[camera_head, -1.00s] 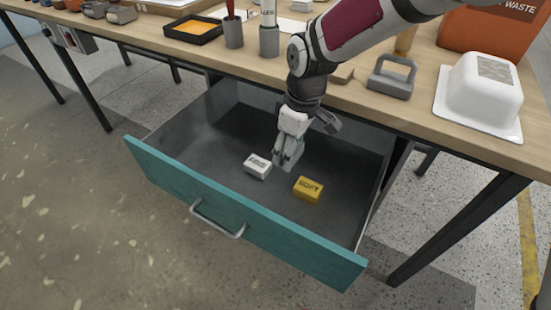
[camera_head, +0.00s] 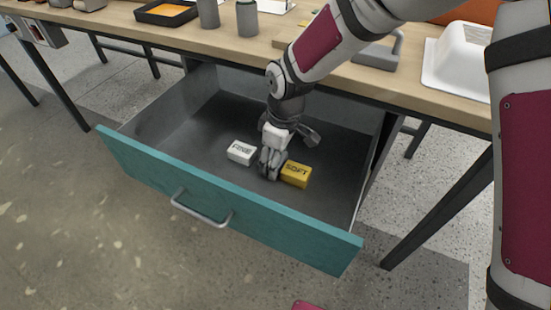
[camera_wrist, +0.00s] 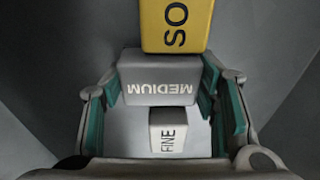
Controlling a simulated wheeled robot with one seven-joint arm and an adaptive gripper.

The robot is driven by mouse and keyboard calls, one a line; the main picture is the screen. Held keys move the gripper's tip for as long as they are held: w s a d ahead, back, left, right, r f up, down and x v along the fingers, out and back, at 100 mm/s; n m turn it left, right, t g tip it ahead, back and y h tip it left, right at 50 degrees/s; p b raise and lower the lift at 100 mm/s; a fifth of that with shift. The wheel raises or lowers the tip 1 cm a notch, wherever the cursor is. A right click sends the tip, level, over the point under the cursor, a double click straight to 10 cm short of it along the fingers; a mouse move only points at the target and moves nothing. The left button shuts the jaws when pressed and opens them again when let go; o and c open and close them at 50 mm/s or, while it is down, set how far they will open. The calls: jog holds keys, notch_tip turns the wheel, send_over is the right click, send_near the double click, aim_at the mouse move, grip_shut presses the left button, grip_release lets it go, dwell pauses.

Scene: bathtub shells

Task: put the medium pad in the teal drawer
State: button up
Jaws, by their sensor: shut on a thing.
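The grey medium pad (camera_wrist: 160,88) is between the two fingers of my gripper (camera_wrist: 161,102) in the wrist view, its lettering upside down there. My gripper is shut on it. In the head view my gripper (camera_head: 268,172) is down inside the open teal drawer (camera_head: 215,205), low over its dark floor. The pad is largely hidden behind the fingers in that view, and I cannot tell whether it touches the floor.
The white fine pad (camera_head: 241,153) lies left of my gripper in the drawer. The yellow soft pad (camera_head: 296,174) lies close on its right. The drawer floor is clear behind them. The wooden tabletop (camera_head: 330,70) overhangs the drawer's back.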

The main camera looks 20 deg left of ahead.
jog(key=shift+f, duration=0.15)
jog(key=o, duration=1.1)
notch_tip(320, 180, up, 12)
jog(key=d+p, duration=0.1)
jog(key=p, duration=0.3)
jog(key=shift+d, duration=0.2)
